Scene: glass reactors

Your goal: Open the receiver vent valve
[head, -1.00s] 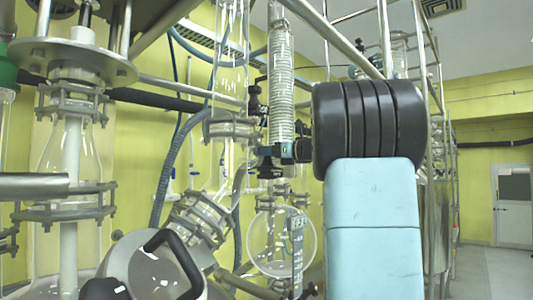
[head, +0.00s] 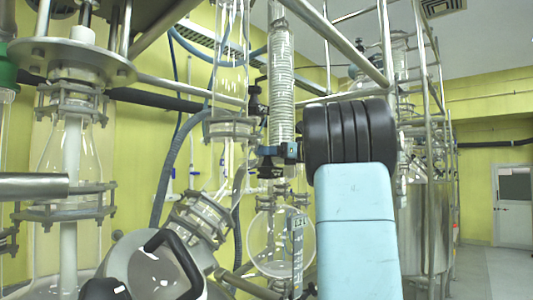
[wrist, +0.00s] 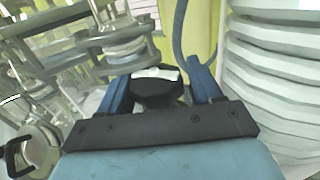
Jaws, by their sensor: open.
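My gripper (wrist: 160,78) shows two blue fingers in the wrist view, spread apart. A black knob-like part with a pale top (wrist: 158,90) sits between them; it looks like the vent valve's handle, but I cannot tell whether the fingers touch it. In the head view my gripper (head: 281,152) is a small blue shape beside black fittings (head: 268,168) at the coiled glass column's lower end. My arm hides part of this spot. The round glass receiver (head: 282,243) hangs below.
The ribbed glass column (head: 281,95) rises close to my gripper and fills the right of the wrist view (wrist: 270,75). Metal clamp flanges (head: 232,130) and a grey hose (head: 178,170) stand to the left. A steel vessel (head: 427,225) is behind my arm at right.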

